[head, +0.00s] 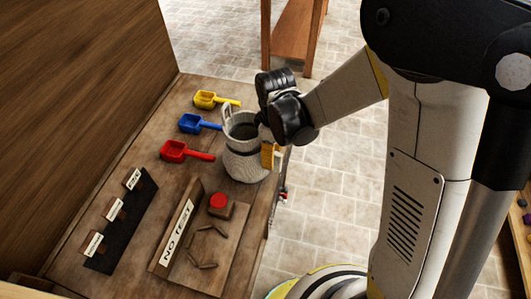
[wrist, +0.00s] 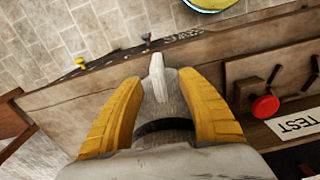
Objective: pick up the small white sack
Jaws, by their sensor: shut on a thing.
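The small white sack (head: 243,167) is a speckled grey-white bundle with a pointed corner and a dark patch near its top. In the head view it is at the right edge of the bench, under my wrist. My gripper (head: 268,155) is shut on it, with one yellow finger showing on its right side. In the wrist view my gripper's two yellow fingers (wrist: 160,78) flank the sack (wrist: 160,100), whose pale tip sticks out between them. I cannot tell whether the sack's base touches the bench.
On the bench (head: 150,155) lie a yellow scoop (head: 205,99), a blue scoop (head: 191,123) and a red scoop (head: 174,151). A black labelled strip (head: 127,222) and a wooden tray (head: 215,275) with a red knob (head: 217,201) are nearer. Tiled floor (head: 325,190) is right of the bench.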

